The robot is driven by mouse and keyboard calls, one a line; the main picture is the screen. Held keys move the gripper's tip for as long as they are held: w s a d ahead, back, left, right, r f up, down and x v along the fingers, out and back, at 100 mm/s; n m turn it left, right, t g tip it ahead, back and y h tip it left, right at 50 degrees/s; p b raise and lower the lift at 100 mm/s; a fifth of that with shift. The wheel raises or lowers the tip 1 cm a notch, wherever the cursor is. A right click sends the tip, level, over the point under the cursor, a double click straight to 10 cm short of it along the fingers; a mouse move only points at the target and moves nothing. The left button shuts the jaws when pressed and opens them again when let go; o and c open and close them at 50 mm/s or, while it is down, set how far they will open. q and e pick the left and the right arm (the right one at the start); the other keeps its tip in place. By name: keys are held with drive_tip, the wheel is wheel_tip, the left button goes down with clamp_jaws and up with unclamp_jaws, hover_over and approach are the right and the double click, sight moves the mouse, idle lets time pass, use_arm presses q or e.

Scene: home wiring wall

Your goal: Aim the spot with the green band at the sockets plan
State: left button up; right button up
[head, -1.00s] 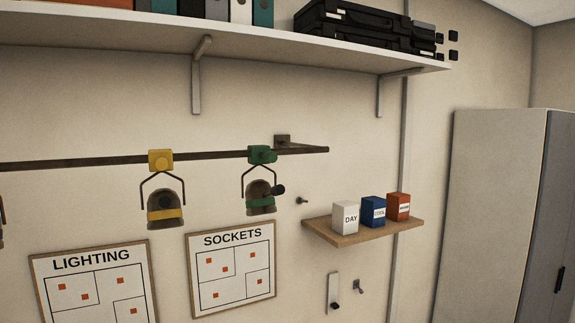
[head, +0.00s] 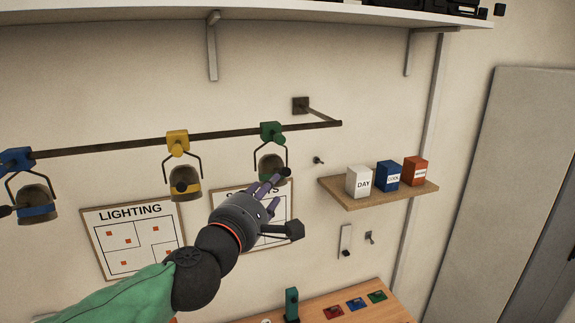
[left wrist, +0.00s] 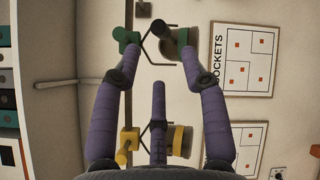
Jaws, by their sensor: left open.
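The spot with the green band (head: 266,166) hangs by its green clamp (head: 272,131) near the right end of the dark rail; a dark handle (head: 285,172) sticks out of it. In the left wrist view the handle (left wrist: 152,38) and the spot (left wrist: 176,44) show beyond the fingertips. The sockets plan (head: 284,208) is on the wall below, partly hidden by my left gripper (head: 268,188); it is plain in the left wrist view (left wrist: 247,58). My left gripper (left wrist: 158,62) is open, its purple fingers close to the spot; contact cannot be told. My right gripper is out of view.
Spots with yellow (head: 185,185) and blue (head: 37,210) bands hang farther left on the rail (head: 220,133). The lighting plan (head: 130,238) is left of the arm. A small wooden shelf (head: 380,196) with boxes stands out at right.

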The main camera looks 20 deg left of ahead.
sight(284, 172)
use_arm(q)
drive_tip(key=w, duration=0.7)
drive_tip(key=w+d, duration=0.1)
drive_tip(key=w, duration=0.2)
drive_tip(key=shift+w+f+b, duration=0.1)
drive_tip(key=shift+w+b, duration=0.15)
drive_tip(key=shift+b, duration=0.1)
